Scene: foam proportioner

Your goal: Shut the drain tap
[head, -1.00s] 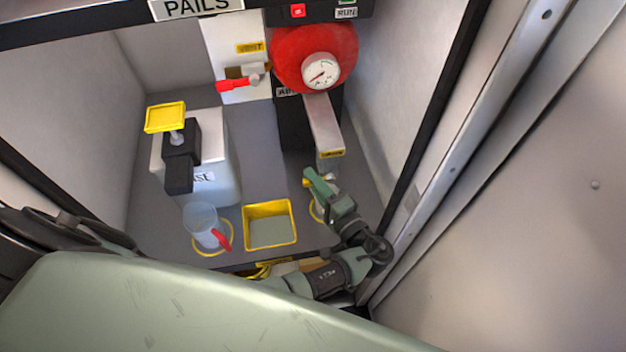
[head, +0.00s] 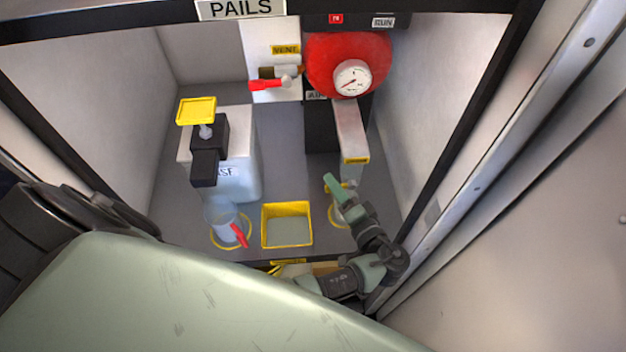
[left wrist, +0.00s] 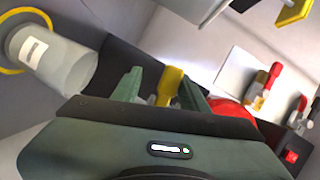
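The drain tap appears to be the yellow-handled tap below the grey spout (head: 350,130) of the red tank (head: 345,65). In the left wrist view its yellow handle (left wrist: 171,86) stands between my two green fingers. My left gripper (left wrist: 160,90) is open around the handle, with a gap visible at the left finger. Contact at the right finger I cannot tell. In the head view my left gripper (head: 338,190) is over the tap and hides most of it. My right gripper is not in view.
A clear cup (left wrist: 62,62) stands beside the gripper, in a yellow ring. A yellow-rimmed tray (head: 264,222), a cup with a red handle (head: 222,218) and a white container (head: 238,180) stand to the left. A red vent lever (head: 265,85) is behind. The compartment's right wall is close.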

